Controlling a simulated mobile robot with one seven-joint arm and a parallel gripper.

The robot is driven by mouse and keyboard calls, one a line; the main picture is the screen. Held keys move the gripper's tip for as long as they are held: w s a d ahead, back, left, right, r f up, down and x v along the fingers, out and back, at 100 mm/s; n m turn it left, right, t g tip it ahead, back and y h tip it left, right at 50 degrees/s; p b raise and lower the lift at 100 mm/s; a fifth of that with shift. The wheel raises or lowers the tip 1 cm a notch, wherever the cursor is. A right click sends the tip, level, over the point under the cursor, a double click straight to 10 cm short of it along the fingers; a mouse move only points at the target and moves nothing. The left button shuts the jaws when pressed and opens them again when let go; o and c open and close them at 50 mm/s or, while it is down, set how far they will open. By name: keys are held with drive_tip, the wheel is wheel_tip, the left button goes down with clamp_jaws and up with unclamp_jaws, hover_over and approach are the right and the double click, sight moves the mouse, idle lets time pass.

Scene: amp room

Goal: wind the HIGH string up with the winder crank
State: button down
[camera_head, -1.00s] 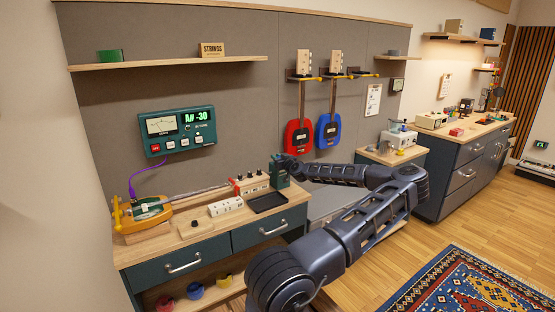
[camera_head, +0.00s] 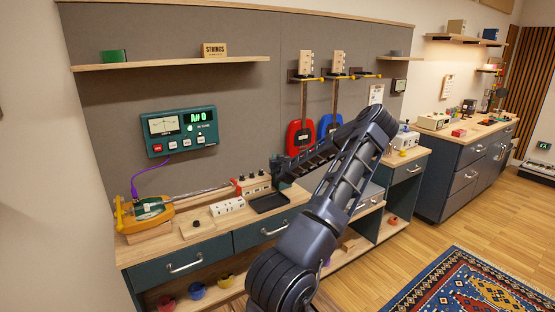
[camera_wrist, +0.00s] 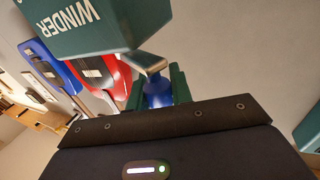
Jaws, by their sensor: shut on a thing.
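The green winder (camera_wrist: 85,30), labelled WINDER, is at the top left of the wrist view. In the head view it is mostly behind my arm, at the bench's right end. A metal crank arm (camera_wrist: 146,62) leads from it to a blue knob (camera_wrist: 158,92). My gripper (camera_wrist: 158,98) is shut on this knob, with a green finger on each side. The stringed instrument (camera_head: 152,210) lies on the left of the bench, its neck running right to the peg block (camera_head: 254,183). Single strings are too small to tell apart.
A red guitar (camera_head: 299,138) and a blue guitar (camera_head: 326,124) hang behind my arm. Open floor lies to the right, with a rug (camera_head: 460,290).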

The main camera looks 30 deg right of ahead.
drive_tip(key=shift+w+a+r+m+g+h, duration=0.1)
drive_tip(key=shift+w+m+g+h, duration=0.1)
drive_tip(key=shift+m+g+h, duration=0.3)
drive_tip(key=shift+w+a+m+g+h, duration=0.1)
drive_tip(key=shift+w+m+g+h, duration=0.1)
drive_tip(key=shift+m+h, duration=0.5)
drive_tip(key=shift+w+d+m+g+h, duration=0.15)
drive_tip(key=shift+m+g+h, duration=0.3)
drive_tip(key=shift+h, duration=0.3)
drive_tip(key=shift+w+m+g+h, duration=0.1)
drive_tip(key=shift+m+g+h, duration=0.3)
drive_tip(key=shift+h, duration=0.35)
drive_tip(key=c, duration=1.3)
unclamp_jaws()
drive_tip(key=shift+o, duration=0.2)
drive_tip(key=v, duration=1.1)
